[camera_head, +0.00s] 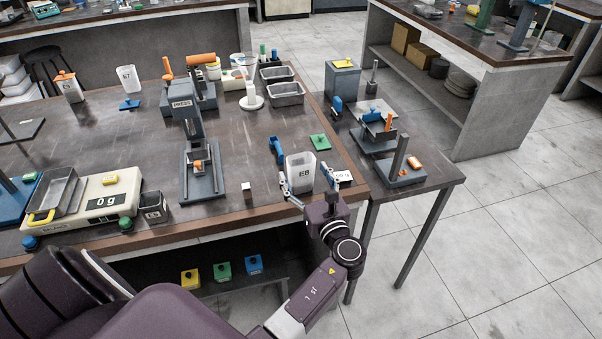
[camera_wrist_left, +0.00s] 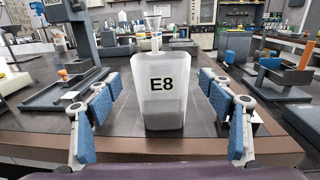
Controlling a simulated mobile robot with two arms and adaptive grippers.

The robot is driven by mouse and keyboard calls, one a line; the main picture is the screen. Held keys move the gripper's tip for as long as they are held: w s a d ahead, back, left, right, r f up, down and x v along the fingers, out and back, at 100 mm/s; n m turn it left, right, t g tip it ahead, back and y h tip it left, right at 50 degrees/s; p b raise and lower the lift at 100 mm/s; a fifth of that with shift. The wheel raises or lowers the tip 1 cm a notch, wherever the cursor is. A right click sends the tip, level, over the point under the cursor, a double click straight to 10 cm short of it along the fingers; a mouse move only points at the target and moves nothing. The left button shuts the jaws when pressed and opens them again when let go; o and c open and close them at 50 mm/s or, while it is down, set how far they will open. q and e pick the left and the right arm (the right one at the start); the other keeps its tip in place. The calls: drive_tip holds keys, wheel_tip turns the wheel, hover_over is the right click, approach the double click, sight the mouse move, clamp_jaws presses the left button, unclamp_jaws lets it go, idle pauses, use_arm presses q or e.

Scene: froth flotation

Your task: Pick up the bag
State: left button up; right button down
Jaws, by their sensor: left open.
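A white, translucent, bag-like container marked E8 (camera_head: 300,173) stands upright near the front right corner of the dark table. It fills the middle of the left wrist view (camera_wrist_left: 165,105). My left gripper (camera_head: 301,163) is open, with one blue-padded finger on each side of E8. In the left wrist view (camera_wrist_left: 163,88) gaps show between both pads and its walls, so it is not gripped. A similar container marked E7 (camera_head: 128,79) stands at the back left of the table. My right gripper is not in view.
A scale reading 0 g (camera_head: 103,203) and a small dark cup (camera_head: 153,206) are to the left. A small white cube (camera_head: 246,189) lies left of E8. A white-fronted small device (camera_head: 343,177) stands close on its right. A grey press-like stand (camera_head: 201,180) is farther left.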

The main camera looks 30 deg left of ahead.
sight(304, 172)
use_arm(q)
drive_tip(key=x, duration=0.3)
drive_tip(key=shift+w+a+p, duration=0.15)
drive_tip(key=shift+w+p, duration=0.1)
drive_tip(key=shift+p, duration=0.1)
drive_tip(key=c, duration=1.2)
drive_tip(key=shift+c, duration=0.9)
